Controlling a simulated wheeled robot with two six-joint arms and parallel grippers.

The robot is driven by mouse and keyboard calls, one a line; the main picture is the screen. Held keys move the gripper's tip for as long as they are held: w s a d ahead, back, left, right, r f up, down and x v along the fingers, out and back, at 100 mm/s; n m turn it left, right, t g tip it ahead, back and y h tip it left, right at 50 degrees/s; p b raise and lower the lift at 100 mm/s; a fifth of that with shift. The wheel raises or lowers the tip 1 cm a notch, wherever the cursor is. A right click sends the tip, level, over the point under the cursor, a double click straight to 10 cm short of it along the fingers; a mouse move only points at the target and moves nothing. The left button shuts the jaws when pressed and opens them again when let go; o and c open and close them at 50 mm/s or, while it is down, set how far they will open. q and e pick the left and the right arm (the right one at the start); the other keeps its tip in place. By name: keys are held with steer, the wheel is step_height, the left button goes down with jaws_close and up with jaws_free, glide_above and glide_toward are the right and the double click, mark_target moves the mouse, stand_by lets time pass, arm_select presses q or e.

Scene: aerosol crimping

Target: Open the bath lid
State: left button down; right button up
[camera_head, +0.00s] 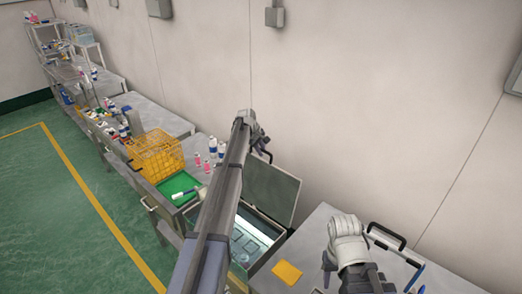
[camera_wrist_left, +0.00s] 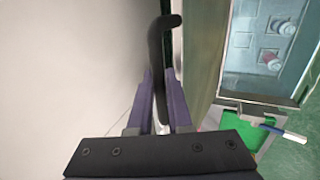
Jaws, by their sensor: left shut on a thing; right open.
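The bath (camera_head: 278,238) is a metal tank of water with its grey lid (camera_head: 272,192) raised steeply against the wall side. Dark square shapes show in the water. My left gripper (camera_head: 262,141) is at the lid's top edge. In the left wrist view its purple fingers (camera_wrist_left: 158,98) are shut on the black lid handle (camera_wrist_left: 155,60), and the lid (camera_wrist_left: 205,50) stands beside it, with the bath water (camera_wrist_left: 240,75) to the right. My right gripper (camera_head: 362,278) is open at the bottom right, apart from the bath; its fingertips are hard to make out.
A green tray (camera_head: 178,187) and a yellow crate (camera_head: 155,155) stand left of the bath, near several pink and white cans (camera_head: 213,148). A yellow pad (camera_head: 287,273) lies on the right table (camera_head: 313,232). A black handled tool (camera_head: 387,237) is beside my right arm.

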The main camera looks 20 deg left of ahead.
arm_select(q)
steer(key=c, duration=0.8)
jaws_free()
steer(key=shift+c, duration=0.2)
steer(key=shift+s+r+p, duration=0.15)
steer(key=shift+r+p, duration=0.35)
steer(key=shift+r, duration=0.05)
steer(key=p+v, duration=0.2)
steer(key=shift+s+r+p, duration=0.1)
steer(key=shift+r+p, duration=0.2)
steer(key=shift+r, duration=0.05)
steer(key=s+a, duration=0.4)
steer(key=s, duration=0.7)
steer(key=shift+a+f+b, duration=0.35)
steer(key=shift+f+b, duration=0.05)
steer(key=shift+b, duration=0.05)
